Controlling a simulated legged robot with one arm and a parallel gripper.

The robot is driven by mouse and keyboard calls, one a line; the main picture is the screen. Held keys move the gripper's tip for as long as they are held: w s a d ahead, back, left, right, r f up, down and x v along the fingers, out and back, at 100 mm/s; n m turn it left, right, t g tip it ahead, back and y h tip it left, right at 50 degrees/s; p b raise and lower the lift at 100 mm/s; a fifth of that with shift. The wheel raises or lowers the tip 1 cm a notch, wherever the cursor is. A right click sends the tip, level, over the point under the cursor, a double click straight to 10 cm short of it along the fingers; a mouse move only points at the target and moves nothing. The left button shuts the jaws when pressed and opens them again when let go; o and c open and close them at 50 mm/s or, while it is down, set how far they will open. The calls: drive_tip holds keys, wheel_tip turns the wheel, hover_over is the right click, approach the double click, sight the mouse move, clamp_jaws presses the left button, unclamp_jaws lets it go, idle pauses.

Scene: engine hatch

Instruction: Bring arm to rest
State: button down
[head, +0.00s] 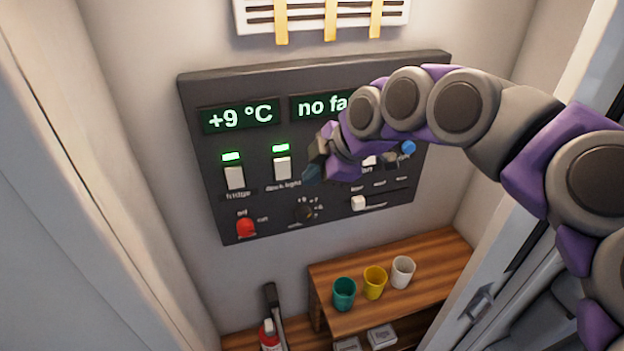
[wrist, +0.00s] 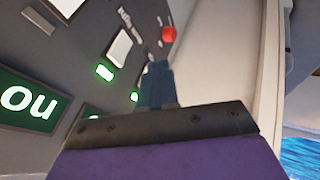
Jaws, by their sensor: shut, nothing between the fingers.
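My arm reaches in from the right in the head view, with its purple and grey links arched in front of the control panel (head: 270,188). My gripper (head: 312,172) is in front of the panel, near the deck light switch (head: 282,168). In the wrist view my gripper (wrist: 158,72) shows as shut dark fingers with nothing between them, and the panel (wrist: 85,60) is tilted behind at upper left. I cannot tell if the fingertips touch the panel. My arm hides part of the right display and some controls.
The fridge switch (head: 234,178), red knob (head: 245,227) and white slider (head: 358,203) are on the panel. Below, a wooden shelf (head: 440,262) bears a teal cup (head: 344,294), a yellow cup (head: 375,282) and a white cup (head: 403,272). A fire extinguisher (head: 269,335) stands lower left. Walls close both sides.

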drive_tip(key=s+d+f+m+g+h+b, duration=0.2)
drive_tip(key=s+d+f+m+b, duration=0.2)
drive_tip(key=s+f, duration=0.6)
drive_tip(key=s+d+f+m+g+h+b, duration=0.2)
drive_tip(key=s+f+m+b, duration=0.4)
drive_tip(key=s+f+m, duration=0.3)
drive_tip(key=s+d+f+m+g+h+b, duration=0.1)
drive_tip(key=s+d+f+m+b, duration=0.4)
drive_tip(key=s+f, duration=0.7)
drive_tip(key=shift+s+d+f+m+g+h+b, duration=0.25)
drive_tip(key=shift+s+d+m+g+h+b, duration=0.3)
drive_tip(key=shift+m, duration=0.55)
drive_tip(key=shift+s+d, duration=0.15)
